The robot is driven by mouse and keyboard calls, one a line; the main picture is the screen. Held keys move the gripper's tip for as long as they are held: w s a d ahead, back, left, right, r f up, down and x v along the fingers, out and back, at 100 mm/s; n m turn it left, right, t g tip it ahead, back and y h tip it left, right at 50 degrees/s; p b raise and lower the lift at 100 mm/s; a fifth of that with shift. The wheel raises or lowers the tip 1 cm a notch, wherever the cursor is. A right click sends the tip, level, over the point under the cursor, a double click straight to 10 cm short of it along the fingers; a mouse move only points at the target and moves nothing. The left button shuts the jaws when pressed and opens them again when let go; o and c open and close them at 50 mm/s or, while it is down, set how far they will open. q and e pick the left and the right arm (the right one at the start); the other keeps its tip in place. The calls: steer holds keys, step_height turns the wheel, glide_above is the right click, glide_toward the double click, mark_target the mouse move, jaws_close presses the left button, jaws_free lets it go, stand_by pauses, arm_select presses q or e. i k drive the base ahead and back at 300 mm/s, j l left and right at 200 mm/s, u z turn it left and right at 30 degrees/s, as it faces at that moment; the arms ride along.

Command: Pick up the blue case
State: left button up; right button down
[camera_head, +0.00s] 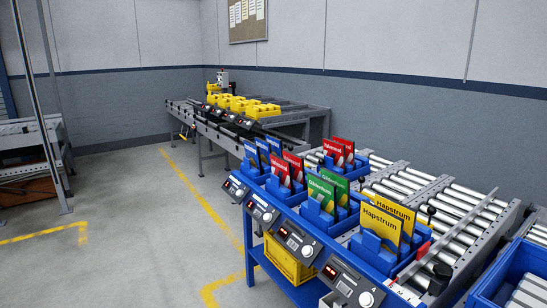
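Several thin blue cases (251,154) stand upright in the farthest left blue holder of the near station. Red cases (281,168), green cases (320,191) and yellow cases (380,228) with printed names stand in the holders beside and in front of them, and more red cases (334,151) stand behind. A blue open crate (508,275) is cut off at the right edge; I cannot tell if the task means a case in the holder or this crate. Neither of my grippers is in view.
The blue-framed station has control boxes (297,240) along its front and a roller conveyor (430,200) behind. A yellow crate (287,262) is underneath. A far conveyor bench (240,125) holds yellow parts. Grey floor (140,230) with yellow lines is clear at left.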

mark_target(252, 150)
steer(key=z, duration=2.55)
steer(key=k+j+z, duration=0.1)
steer(key=j+z, duration=0.35)
steer(key=k+j+z, duration=0.2)
steer(key=j+z, duration=0.25)
steer(key=k+j+z, duration=0.25)
steer(key=j+z, duration=0.2)
steer(key=k+j+z, duration=0.3)
steer(key=z, duration=0.15)
steer(key=k+j+z, duration=0.2)
steer(key=k+z, duration=0.25)
steer(key=i, duration=0.15)
